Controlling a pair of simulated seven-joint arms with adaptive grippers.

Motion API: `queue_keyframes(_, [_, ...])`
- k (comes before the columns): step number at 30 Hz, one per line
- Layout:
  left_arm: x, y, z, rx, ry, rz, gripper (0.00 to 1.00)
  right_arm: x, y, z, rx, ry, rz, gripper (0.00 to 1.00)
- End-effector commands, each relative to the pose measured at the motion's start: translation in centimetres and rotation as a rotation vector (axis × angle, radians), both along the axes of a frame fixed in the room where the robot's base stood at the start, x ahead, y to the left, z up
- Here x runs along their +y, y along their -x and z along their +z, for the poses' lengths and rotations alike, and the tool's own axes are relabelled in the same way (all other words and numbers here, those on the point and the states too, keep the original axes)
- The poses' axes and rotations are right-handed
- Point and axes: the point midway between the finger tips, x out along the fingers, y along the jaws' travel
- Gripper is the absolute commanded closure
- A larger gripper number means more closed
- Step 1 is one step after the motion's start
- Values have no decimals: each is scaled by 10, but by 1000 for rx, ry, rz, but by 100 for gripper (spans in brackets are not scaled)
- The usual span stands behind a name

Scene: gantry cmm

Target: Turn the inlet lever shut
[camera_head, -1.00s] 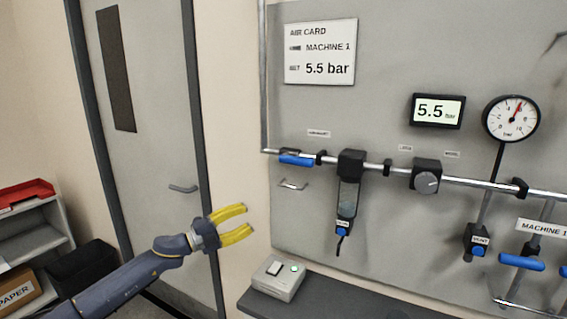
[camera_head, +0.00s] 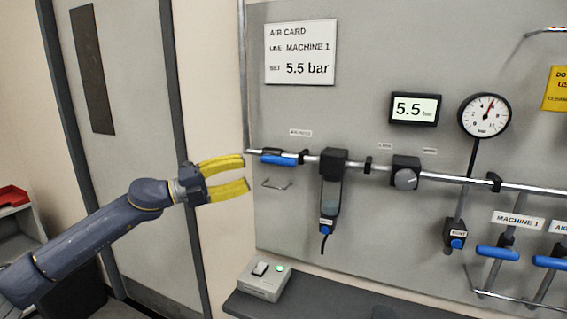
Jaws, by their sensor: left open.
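The blue inlet lever (camera_head: 279,161) lies along the horizontal metal pipe at its left end, under a small label (camera_head: 300,133) that is too small to read surely. My left gripper (camera_head: 245,174) has yellow fingers, is open and empty, and points right toward the lever. In the picture its fingertips are just left of the lever, with a small gap between them. My right gripper is not in view.
Right along the pipe (camera_head: 452,180) are a filter bowl (camera_head: 331,195), a regulator knob (camera_head: 405,178), a 5.5 bar display (camera_head: 415,109) and a dial gauge (camera_head: 485,115). More blue levers (camera_head: 497,253) hang lower right. A switch box (camera_head: 264,279) stands on the shelf below.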

Motion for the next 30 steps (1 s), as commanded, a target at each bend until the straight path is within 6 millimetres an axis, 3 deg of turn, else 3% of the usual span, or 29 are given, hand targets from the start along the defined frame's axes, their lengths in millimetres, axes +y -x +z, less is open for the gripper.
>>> queue_keyframes(15, [-84,-32,13,-1,0,-1,56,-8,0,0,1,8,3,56])
queue_keyframes(22, [-105,-41,16,1,1,1,56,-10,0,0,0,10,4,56])
queue_keyframes(30, [-113,-45,17,1,1,1,56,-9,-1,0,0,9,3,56])
